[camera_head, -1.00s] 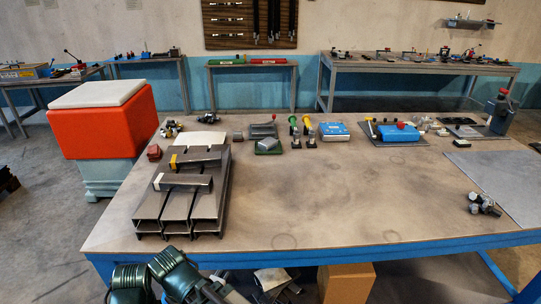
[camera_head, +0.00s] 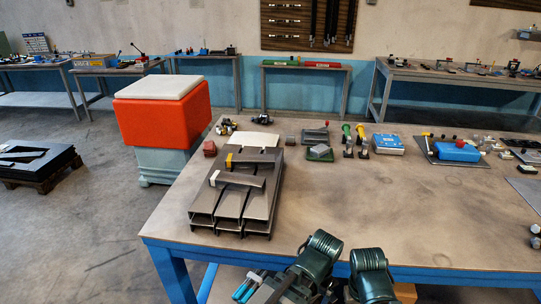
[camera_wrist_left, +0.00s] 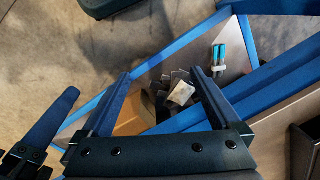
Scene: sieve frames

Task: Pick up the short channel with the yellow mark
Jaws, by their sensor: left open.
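The short channel with the yellow mark (camera_head: 254,158) lies across the far part of long grey channels (camera_head: 232,206) at the table's left side; its yellow end points left. A second short channel (camera_head: 240,180) with a pale end lies across them nearer to me. My left gripper (camera_wrist_left: 160,73) is open and empty in the left wrist view, below the table edge and well away from the channels. At that view's left edge, a blue finger and black bracket, apparently of my right gripper (camera_wrist_left: 45,125), show only in part. Neither gripper's fingertips show clearly in the head view.
The table (camera_head: 345,205) is clear in its middle. Behind are a green block (camera_head: 320,153), yellow- and green-handled tools and blue boxes (camera_head: 388,144). A red bin (camera_head: 163,115) stands left of the table. Blue-handled tools (camera_wrist_left: 219,55) lie below the tabletop.

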